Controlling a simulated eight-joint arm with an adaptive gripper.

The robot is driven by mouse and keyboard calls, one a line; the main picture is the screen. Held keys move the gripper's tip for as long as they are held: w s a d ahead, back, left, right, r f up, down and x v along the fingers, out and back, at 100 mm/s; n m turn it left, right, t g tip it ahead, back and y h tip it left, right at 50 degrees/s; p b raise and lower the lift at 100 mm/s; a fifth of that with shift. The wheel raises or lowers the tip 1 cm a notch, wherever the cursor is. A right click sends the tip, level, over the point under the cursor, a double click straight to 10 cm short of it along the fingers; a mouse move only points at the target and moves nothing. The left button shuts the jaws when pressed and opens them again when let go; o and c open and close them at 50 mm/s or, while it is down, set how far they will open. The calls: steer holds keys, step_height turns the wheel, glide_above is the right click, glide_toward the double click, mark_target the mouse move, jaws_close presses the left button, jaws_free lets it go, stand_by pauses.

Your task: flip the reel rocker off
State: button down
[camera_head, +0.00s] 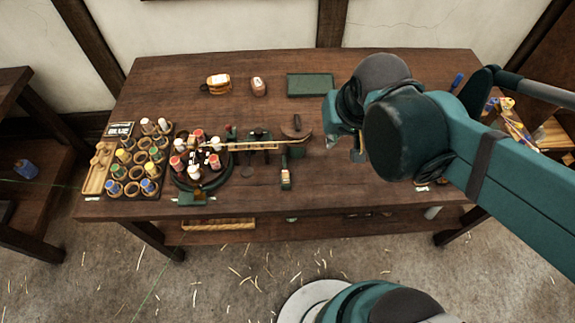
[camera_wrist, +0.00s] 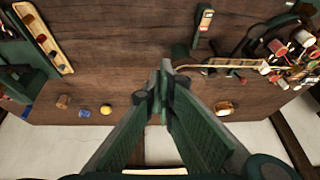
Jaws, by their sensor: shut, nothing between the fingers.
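A small upright dark device with a pale, reddish-marked face (camera_head: 286,180) stands near the table's front edge, right of the round reel stand; it also shows in the wrist view (camera_wrist: 204,20). It may carry the reel rocker, but I cannot make out a rocker or its position. The round stand with several reels (camera_head: 208,180) has a green block (camera_head: 195,198) at its front. My gripper (camera_wrist: 165,88) is shut and empty, its dark green fingers meeting at the tips. In the head view it is right of the device, above the table, mostly hidden by my arm.
A rack of colored spools (camera_head: 135,175) stands at the left. A pale strip (camera_head: 250,147) runs from the reels to a dark curved part (camera_head: 297,132). A green tray (camera_head: 310,84) lies at the back. A long wooden tray (camera_wrist: 43,38) shows in the wrist view.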

steer(key=a+f+g+p, duration=0.2)
steer(key=a+p, duration=0.1)
steer(key=a, duration=0.8)
steer(key=shift+a+f+g+h, duration=0.15)
steer(key=shift+f+g+h, duration=0.15)
steer(key=shift+f, duration=0.1)
steer(key=b, duration=0.3)
glide_above(287, 173)
steer(key=shift+s+f, duration=0.15)
steer(key=shift+f, duration=2.85)
steer(key=shift+s+f, duration=0.1)
steer(key=shift+f, duration=2.85)
steer(key=shift+s+f+b, duration=0.25)
steer(key=shift+f+b, duration=0.15)
steer(key=shift+f, duration=0.5)
steer(key=shift+s+f, duration=0.15)
steer(key=shift+s+f+t, duration=0.2)
steer(key=shift+s+t, duration=0.05)
steer(key=shift+t, duration=0.45)
steer(key=shift+w+b, duration=0.35)
steer(key=shift+w, duration=0.05)
